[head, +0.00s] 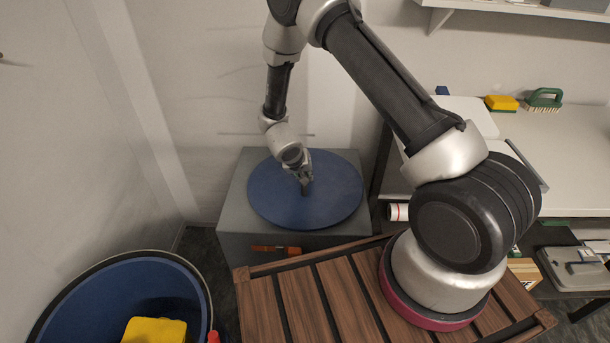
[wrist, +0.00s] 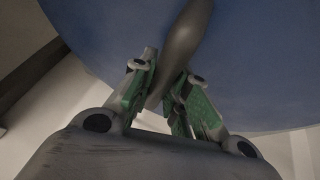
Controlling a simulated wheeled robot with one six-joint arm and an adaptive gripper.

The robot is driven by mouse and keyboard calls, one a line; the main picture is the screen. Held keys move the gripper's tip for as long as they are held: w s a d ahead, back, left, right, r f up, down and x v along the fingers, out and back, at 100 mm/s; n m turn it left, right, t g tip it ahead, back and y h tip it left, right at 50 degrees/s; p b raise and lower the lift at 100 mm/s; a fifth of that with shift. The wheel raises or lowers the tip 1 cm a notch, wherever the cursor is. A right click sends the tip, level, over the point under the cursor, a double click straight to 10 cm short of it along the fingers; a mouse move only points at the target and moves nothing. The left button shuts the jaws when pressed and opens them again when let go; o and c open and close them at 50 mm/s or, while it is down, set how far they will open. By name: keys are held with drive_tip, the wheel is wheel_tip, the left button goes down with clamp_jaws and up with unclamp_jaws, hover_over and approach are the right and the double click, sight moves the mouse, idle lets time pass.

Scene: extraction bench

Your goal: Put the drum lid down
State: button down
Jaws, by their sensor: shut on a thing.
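The drum lid is a large round blue disc (head: 338,197) with a dark handle at its middle. In the head view it lies flat over the top of a grey box-shaped stand; I cannot tell whether it touches the stand. My gripper (head: 305,187) is above the lid's centre, pointing down. In the wrist view the blue lid (wrist: 110,35) fills the upper part. The dark handle (wrist: 188,35) runs down between my gripper's green-padded fingers (wrist: 168,98), which are shut on it. The fingers partly hide the handle's end.
The grey stand (head: 238,215) is by the wall, with an orange item (head: 275,250) on its front. An open blue drum (head: 75,300) with a yellow item (head: 155,331) inside is at lower left. A white bench (head: 560,140) with a yellow sponge (head: 502,103) and green brush (head: 545,98) is at right.

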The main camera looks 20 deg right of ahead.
drive_tip(key=shift+f, duration=0.3)
drive_tip(key=c, duration=1.4)
unclamp_jaws()
drive_tip(key=shift+f, duration=0.15)
